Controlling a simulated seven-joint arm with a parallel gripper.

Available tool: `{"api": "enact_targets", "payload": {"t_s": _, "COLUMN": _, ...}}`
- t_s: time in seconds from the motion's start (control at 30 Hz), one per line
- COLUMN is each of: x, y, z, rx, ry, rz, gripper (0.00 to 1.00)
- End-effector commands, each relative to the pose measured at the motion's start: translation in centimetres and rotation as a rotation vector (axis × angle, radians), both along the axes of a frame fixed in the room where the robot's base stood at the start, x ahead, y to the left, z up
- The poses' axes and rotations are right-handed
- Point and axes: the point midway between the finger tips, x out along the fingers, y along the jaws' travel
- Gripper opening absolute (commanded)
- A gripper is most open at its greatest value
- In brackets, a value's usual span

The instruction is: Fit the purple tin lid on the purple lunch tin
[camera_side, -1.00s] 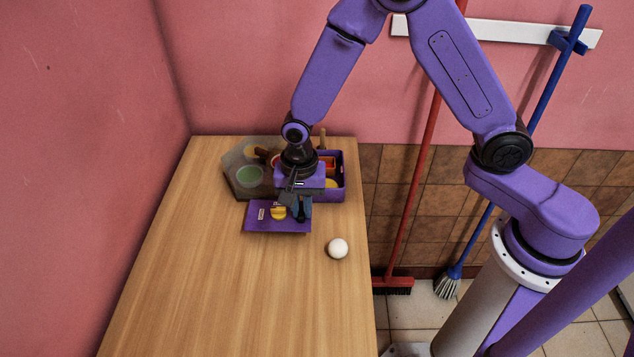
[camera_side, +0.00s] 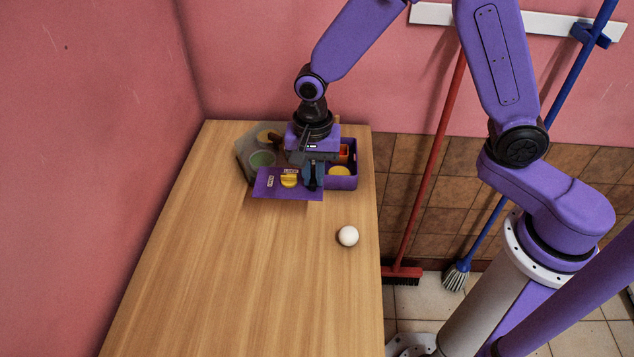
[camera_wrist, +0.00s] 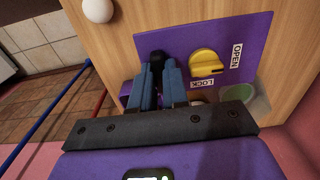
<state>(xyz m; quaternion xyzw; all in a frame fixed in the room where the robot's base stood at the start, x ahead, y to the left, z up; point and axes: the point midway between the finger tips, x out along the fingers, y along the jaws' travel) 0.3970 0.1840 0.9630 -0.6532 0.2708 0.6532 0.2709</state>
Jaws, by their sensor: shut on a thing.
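The purple tin lid (camera_side: 266,187) is a flat plate with a yellow knob (camera_side: 289,181) and white LOCK and OPEN labels. My gripper (camera_side: 312,184) is shut on the lid by a dark part at its right side; the lid also fills the middle of the wrist view (camera_wrist: 185,40). The lid is roughly level, with a shadow on the table below it. The purple lunch tin (camera_side: 343,183) stands open behind and to the right, with orange and yellow contents. My gripper hides its left part. In the wrist view my fingers (camera_wrist: 160,68) point at the dark part.
A grey tray (camera_side: 243,160) with several round cups stands left of the tin, partly behind the lid and gripper. A white ball (camera_side: 348,236) lies in front on the wooden table (camera_side: 230,290). The table's front is clear. Walls close off the left and back.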

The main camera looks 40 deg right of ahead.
Motion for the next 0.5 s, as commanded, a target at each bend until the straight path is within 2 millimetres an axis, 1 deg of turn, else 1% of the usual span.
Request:
{"api": "enact_targets", "payload": {"t_s": 0.03, "x": 0.2, "y": 0.2, "z": 1.6, "rx": 0.006, "ry": -0.008, "rz": 0.001, "gripper": 0.0}}
{"api": "enact_targets", "payload": {"t_s": 0.27, "x": 0.1, "y": 0.1, "z": 7.9, "rx": 0.006, "ry": -0.008, "rz": 0.001, "gripper": 0.0}}
{"api": "enact_targets", "payload": {"t_s": 0.33, "x": 0.6, "y": -0.7, "z": 7.4, "rx": 0.0, "ry": 0.0, "rz": 0.065, "gripper": 0.0}}
{"api": "enact_targets", "payload": {"t_s": 0.5, "x": 2.0, "y": -2.3, "z": 7.4, "rx": -0.001, "ry": 0.001, "rz": 0.241, "gripper": 0.0}}
